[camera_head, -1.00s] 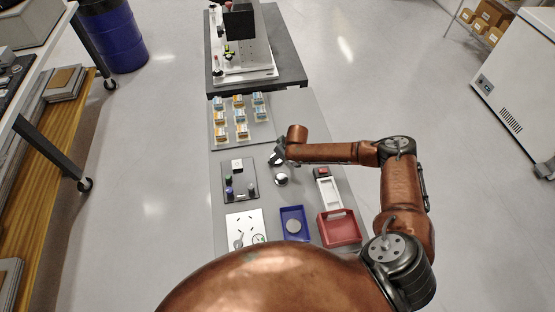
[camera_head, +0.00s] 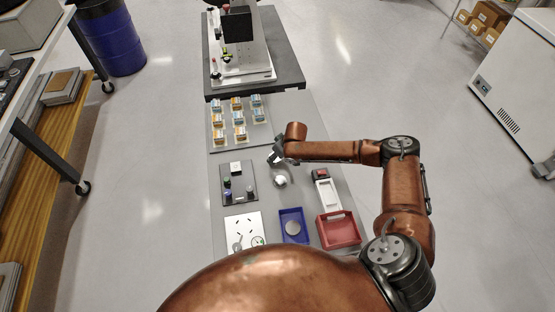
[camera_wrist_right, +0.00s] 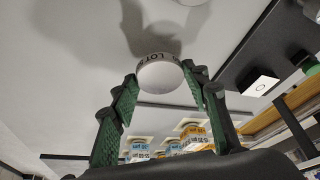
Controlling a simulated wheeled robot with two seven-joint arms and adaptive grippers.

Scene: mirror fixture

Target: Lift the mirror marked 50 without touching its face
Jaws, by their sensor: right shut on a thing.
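A small round white mirror (camera_wrist_right: 160,75) sits between the two green-padded fingers of my right gripper (camera_wrist_right: 161,88) in the right wrist view. Dark lettering with "LOT" runs along its rim; I cannot read the number surely. The fingers grip it at its sides, and its pale round face points towards the wrist camera, clear of the pads. In the head view my right gripper (camera_head: 276,158) hangs over the grey table. A pale round thing (camera_head: 281,180) shows just below it; I cannot tell whether it is the held mirror. My left gripper is not in view.
A black plate with small parts (camera_head: 238,182) lies left of the gripper. Several yellow and blue boxes (camera_head: 238,118) stand beyond it.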

